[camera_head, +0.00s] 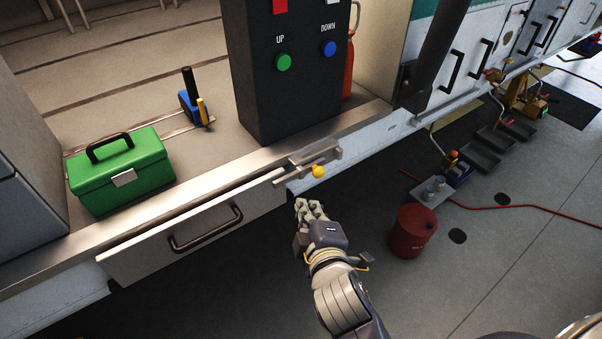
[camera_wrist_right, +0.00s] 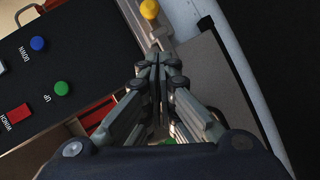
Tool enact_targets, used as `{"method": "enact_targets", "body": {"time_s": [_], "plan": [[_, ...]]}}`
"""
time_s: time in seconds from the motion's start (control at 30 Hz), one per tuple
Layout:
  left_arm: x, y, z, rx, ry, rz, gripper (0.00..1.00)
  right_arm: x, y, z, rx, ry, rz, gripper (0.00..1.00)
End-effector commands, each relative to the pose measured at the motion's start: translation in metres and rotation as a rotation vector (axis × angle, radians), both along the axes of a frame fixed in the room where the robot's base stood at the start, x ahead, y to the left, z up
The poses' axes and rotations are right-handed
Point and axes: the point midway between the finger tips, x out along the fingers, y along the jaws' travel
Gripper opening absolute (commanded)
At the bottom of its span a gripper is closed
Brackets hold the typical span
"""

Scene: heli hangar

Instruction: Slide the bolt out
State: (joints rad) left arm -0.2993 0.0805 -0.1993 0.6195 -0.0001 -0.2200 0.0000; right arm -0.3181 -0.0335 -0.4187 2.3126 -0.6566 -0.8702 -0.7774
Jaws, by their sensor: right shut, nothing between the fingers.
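A metal sliding bolt (camera_head: 297,174) with a yellow knob (camera_head: 319,171) sits at the right end of a white drawer (camera_head: 120,262), along the metal edge. The yellow knob also shows in the right wrist view (camera_wrist_right: 150,9), just beyond the fingertips. My right gripper (camera_head: 308,205) is shut and empty, below and slightly left of the knob in the head view. It is apart from the knob. In the right wrist view its closed fingers (camera_wrist_right: 158,58) partly hide the bolt's bar. My left gripper is not in view.
A black control box (camera_head: 285,90) with green UP and blue DOWN buttons stands behind the bolt. A green toolbox (camera_head: 120,175) sits on the deck at left. A red bucket (camera_head: 413,232) stands on the floor at right. Open floor lies around my right arm.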

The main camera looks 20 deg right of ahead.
Motion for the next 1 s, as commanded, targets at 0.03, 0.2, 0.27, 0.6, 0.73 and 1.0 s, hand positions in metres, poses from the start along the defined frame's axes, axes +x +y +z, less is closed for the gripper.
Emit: {"method": "enact_targets", "body": {"time_s": [0.03, 0.2, 0.27, 0.6, 0.73, 1.0], "plan": [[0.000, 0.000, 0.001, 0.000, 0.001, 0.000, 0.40, -0.001, -0.002, 0.006, -0.003, -0.008, -0.003, 0.00], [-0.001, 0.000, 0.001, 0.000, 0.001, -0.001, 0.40, -0.002, -0.003, 0.011, -0.009, -0.014, -0.006, 0.00], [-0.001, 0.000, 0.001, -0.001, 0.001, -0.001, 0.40, -0.002, -0.003, 0.011, -0.007, -0.015, -0.006, 0.00], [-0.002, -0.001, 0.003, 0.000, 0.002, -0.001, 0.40, 0.009, -0.003, 0.008, -0.007, -0.016, -0.006, 0.00], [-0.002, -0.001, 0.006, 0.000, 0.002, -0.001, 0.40, 0.029, -0.005, 0.003, -0.008, -0.016, -0.007, 0.00], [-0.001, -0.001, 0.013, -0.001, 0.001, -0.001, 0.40, 0.079, -0.009, -0.014, -0.007, -0.015, -0.006, 0.00]]}}
